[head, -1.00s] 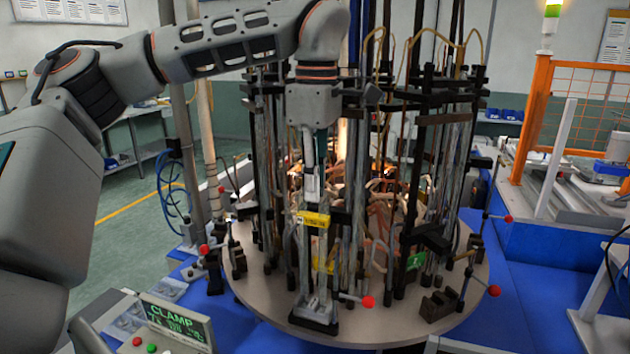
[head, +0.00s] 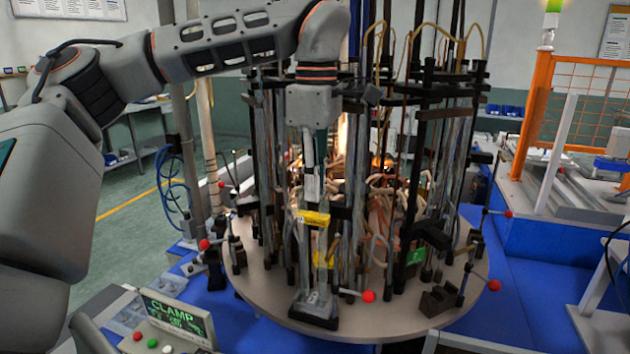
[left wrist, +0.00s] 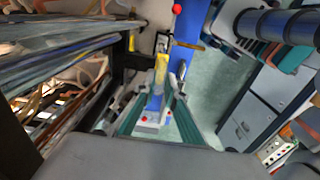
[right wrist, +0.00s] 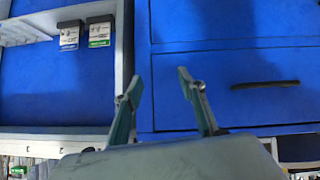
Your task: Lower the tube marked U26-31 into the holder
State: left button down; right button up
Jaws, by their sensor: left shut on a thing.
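A clear glass tube with a yellow label (head: 313,217) hangs upright below my left gripper (head: 313,180); the lettering is too small to read. The gripper is shut on it. The yellow label also shows between the teal fingers in the left wrist view (left wrist: 161,75). The tube's lower part is above a dark holder block (head: 314,316) at the front of the round table. I cannot tell whether its end is inside the holder. My right gripper (right wrist: 161,84) is open and empty over blue drawer fronts.
The round table (head: 400,318) carries crowded glass tubes, dark posts and hoses, with an orange glow at its middle. A red-knobbed lever (head: 369,296) sits right beside the holder. A CLAMP panel (head: 175,314) stands front left. An orange fence (head: 536,110) stands right.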

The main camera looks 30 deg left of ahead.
pick_arm(q)
jog(key=shift+f, duration=0.7)
jog(key=c, duration=2)
grip_release()
jog(key=shift+r, duration=0.1)
jog(key=shift+r, duration=2.15)
notch_tip(320, 180, up, 12)
jog(key=shift+s+d+r, duration=0.1)
jog(key=shift+d, duration=0.05)
